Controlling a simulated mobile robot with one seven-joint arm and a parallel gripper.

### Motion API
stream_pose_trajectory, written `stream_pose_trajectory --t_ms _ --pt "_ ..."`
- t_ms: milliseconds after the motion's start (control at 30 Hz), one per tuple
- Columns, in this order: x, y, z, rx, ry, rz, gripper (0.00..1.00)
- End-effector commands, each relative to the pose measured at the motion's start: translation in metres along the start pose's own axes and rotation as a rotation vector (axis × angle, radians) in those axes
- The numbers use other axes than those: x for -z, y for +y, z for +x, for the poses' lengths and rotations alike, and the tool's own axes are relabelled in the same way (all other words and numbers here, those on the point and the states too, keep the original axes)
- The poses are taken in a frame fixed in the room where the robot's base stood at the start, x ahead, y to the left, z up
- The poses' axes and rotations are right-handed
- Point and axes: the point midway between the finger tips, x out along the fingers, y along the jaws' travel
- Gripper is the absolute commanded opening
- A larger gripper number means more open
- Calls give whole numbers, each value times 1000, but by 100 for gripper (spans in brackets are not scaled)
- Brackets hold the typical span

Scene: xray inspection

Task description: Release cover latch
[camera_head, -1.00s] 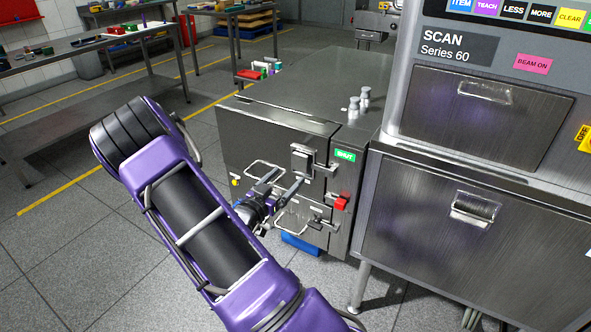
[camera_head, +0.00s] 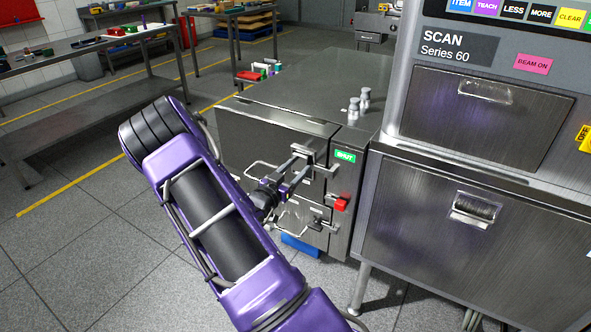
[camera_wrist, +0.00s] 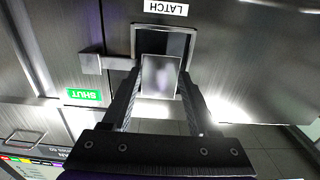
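The cover latch (camera_wrist: 160,74) is a pale metal paddle in a dark square recess on the steel cabinet front, beside a white LATCH label (camera_wrist: 166,7) that appears upside down in the wrist view. My gripper (camera_wrist: 162,88) has its two dark fingers spread, one on each side of the paddle. I cannot tell whether either finger touches it. In the head view my gripper (camera_head: 294,170) is at the cabinet front, and its fingers partly hide the latch. The cover (camera_head: 262,140) appears closed, and a green SHUT sign (camera_head: 345,156) shows beside it.
A wire handle (camera_head: 262,170) and a red knob (camera_head: 341,204) stick out of the cabinet front near my gripper. Two small metal posts (camera_head: 354,108) stand on the cabinet top. The scanner housing (camera_head: 470,210) stands close on the right. Floor is free on the left.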

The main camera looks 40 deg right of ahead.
Motion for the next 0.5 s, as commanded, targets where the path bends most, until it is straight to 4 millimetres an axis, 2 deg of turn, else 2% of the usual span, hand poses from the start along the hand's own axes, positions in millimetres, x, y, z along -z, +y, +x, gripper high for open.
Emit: stream_pose_trajectory --t_ms 33,200,500 --pt "0 0 0 0 0 0 34" --pt "0 0 0 0 0 0 4" --pt "5 0 -2 0 -49 1 4"
